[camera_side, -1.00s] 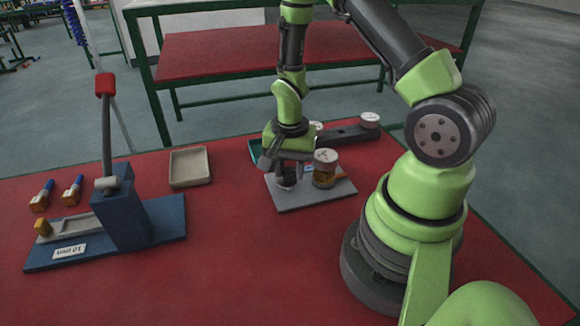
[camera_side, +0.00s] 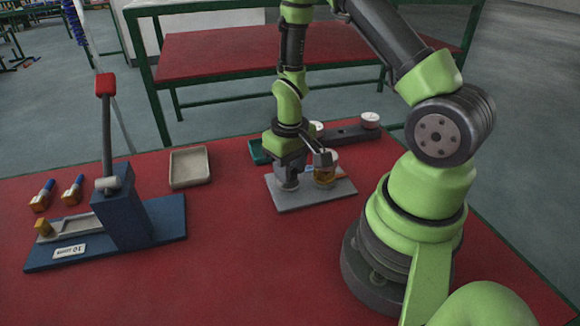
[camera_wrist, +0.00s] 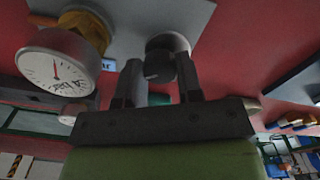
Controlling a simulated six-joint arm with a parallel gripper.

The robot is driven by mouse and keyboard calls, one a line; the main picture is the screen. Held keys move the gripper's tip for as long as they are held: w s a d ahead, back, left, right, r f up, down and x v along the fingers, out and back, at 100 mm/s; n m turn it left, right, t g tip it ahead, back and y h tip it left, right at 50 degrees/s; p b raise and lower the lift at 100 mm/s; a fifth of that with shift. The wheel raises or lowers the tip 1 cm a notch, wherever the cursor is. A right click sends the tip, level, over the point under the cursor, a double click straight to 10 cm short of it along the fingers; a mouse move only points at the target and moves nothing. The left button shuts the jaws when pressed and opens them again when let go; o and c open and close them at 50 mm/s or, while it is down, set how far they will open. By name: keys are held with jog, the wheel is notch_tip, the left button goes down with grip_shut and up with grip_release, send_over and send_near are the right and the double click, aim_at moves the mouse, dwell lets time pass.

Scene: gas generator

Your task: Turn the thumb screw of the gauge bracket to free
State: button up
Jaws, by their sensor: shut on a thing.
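The gauge bracket's grey plate (camera_side: 318,197) lies flat on the red table. A round pressure gauge (camera_wrist: 58,70) with a white dial and a brass-coloured body stands on it; in the side view the gauge (camera_side: 325,178) is right of my gripper, partly covered by it. The thumb screw is a dark round knob (camera_wrist: 165,58) with a light mark, and its shaft is hidden. My gripper (camera_wrist: 158,72) has a finger on each side of the knob and is shut on it. In the side view my gripper (camera_side: 289,178) points down over the plate's left part.
A beige tray (camera_side: 189,168) and a teal tray (camera_side: 258,152) are behind. A dark rail (camera_side: 345,136) with white round gauges is at the back right. The front middle of the table is clear.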

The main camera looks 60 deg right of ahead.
jog(key=n, duration=0.5)
jog(key=shift+n, duration=0.3)
jog(key=n, duration=0.4)
jog(key=shift+n, duration=0.4)
jog(key=o, duration=0.9)
notch_tip(320, 180, up, 10)
